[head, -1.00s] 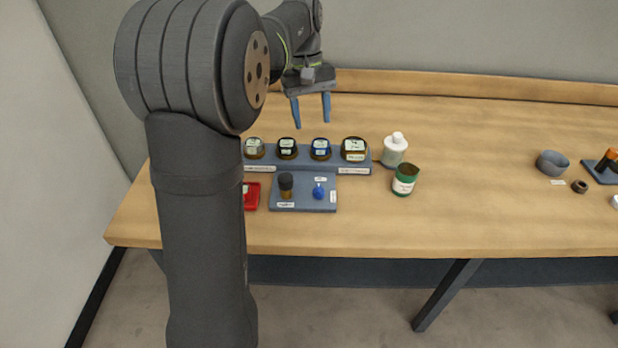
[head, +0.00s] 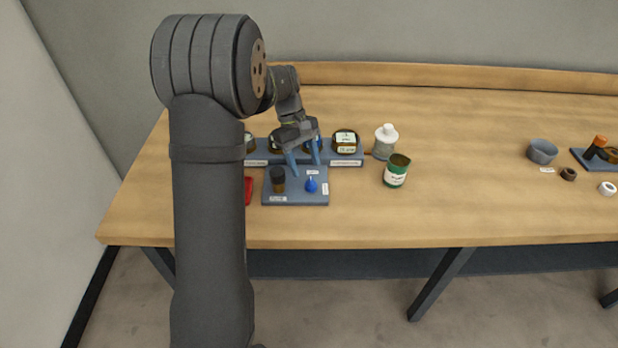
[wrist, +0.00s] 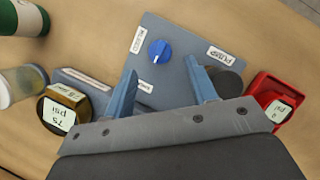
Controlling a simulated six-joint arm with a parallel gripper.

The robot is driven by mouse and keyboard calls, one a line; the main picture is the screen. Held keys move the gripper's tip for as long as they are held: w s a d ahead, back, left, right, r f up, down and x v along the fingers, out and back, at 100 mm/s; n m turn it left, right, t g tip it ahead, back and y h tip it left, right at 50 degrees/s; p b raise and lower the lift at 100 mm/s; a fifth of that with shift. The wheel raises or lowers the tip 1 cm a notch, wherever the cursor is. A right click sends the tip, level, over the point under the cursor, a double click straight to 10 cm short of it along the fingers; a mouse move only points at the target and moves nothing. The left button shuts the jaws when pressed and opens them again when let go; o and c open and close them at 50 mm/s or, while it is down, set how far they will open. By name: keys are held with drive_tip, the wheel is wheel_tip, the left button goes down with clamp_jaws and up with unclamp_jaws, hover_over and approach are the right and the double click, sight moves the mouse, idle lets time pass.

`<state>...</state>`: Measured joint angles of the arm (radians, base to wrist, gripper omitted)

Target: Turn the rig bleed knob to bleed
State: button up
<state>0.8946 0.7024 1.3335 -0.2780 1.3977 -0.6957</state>
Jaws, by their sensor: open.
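The blue bleed knob (head: 311,185) sits on the right part of the grey rig plate (head: 290,199), with small white labels around it.
A dark-topped pump cylinder (head: 278,180) stands left of the knob on the plate. The table front is clear.

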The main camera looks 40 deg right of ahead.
sight(309, 180)
drive_tip(key=shift+x, duration=2.65)
drive_tip(key=c, duration=1)
